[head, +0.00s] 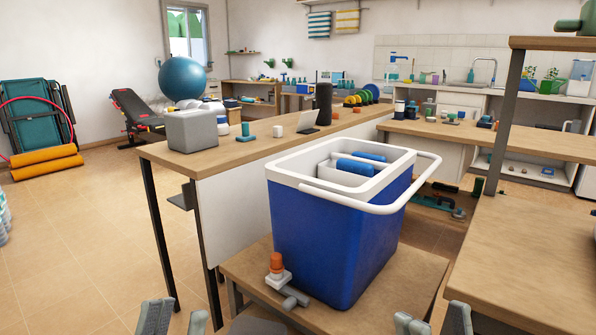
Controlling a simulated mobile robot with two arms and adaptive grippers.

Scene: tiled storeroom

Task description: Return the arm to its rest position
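My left gripper (175,318) shows at the bottom edge, left of the small wooden table. Its two grey fingertips stand apart with nothing between them. My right gripper (434,322) shows at the bottom edge, right of the cooler. Its fingertips are also apart and nothing shows between them. Only the tips of both grippers are in view; the rest of both arms is out of the picture. Neither gripper appears to touch anything.
A blue and white cooler (325,235) with its handle stands on a low wooden table (395,285), holding blue-topped items. An orange-topped fitting (277,268) lies beside it. A long counter (255,148) runs behind; a wooden shelf (540,260) stands right.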

